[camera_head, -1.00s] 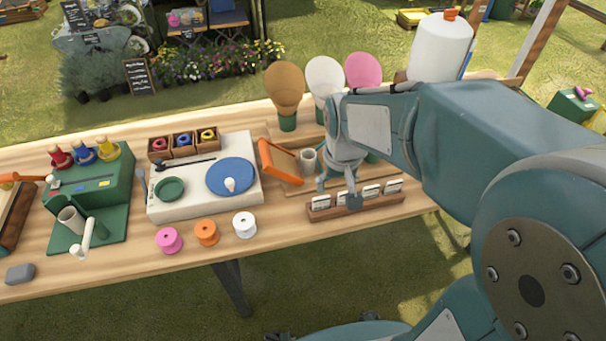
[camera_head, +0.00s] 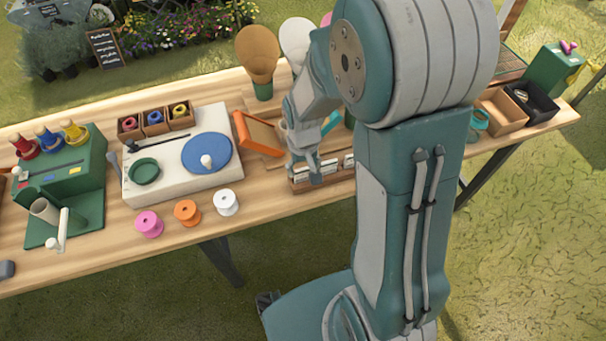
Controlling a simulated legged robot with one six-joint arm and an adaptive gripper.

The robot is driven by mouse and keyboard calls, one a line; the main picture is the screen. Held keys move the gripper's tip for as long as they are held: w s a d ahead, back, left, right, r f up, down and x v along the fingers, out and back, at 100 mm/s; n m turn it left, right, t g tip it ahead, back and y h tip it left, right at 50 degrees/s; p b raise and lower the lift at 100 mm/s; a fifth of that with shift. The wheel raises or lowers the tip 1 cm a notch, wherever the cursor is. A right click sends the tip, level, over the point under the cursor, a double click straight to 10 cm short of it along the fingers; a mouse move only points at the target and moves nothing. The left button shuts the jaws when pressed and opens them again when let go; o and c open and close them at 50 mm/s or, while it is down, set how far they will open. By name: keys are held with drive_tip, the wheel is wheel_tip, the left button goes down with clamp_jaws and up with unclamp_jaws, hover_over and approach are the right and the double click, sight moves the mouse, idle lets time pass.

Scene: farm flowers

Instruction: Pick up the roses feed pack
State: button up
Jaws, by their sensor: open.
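A wooden rack (camera_head: 336,179) on the table holds a row of small white packs. Their print is too small to read, so I cannot tell which is the roses feed pack. My gripper (camera_head: 304,172) is open and points down at the left end of the rack. A white pack (camera_head: 301,173) shows beside its fingers, and another pack (camera_head: 328,167) stands just right of them. I cannot tell whether a finger touches a pack. My arm hides the right end of the rack.
Pink (camera_head: 149,224), orange (camera_head: 187,212) and white (camera_head: 226,202) spools stand near the front edge. A white board (camera_head: 140,190) with a blue disc lies left.

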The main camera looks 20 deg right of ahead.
wheel_tip(320, 180, down, 2)
drive_tip(key=shift+f, duration=0.2)
drive_tip(key=shift+a, duration=0.15)
drive_tip(key=c, duration=0.4)
drive_tip(key=shift+r, duration=0.1)
drive_tip(key=shift+r, duration=0.6)
drive_tip(key=s+r, duration=0.4)
drive_tip(key=s+a+r, duration=0.1)
drive_tip(key=s+r, duration=0.2)
drive_tip(key=s, duration=0.2)
drive_tip(key=s+r, duration=0.4)
drive_tip(key=shift+s+a+r, duration=0.25)
drive_tip(key=shift+s+r, duration=0.1)
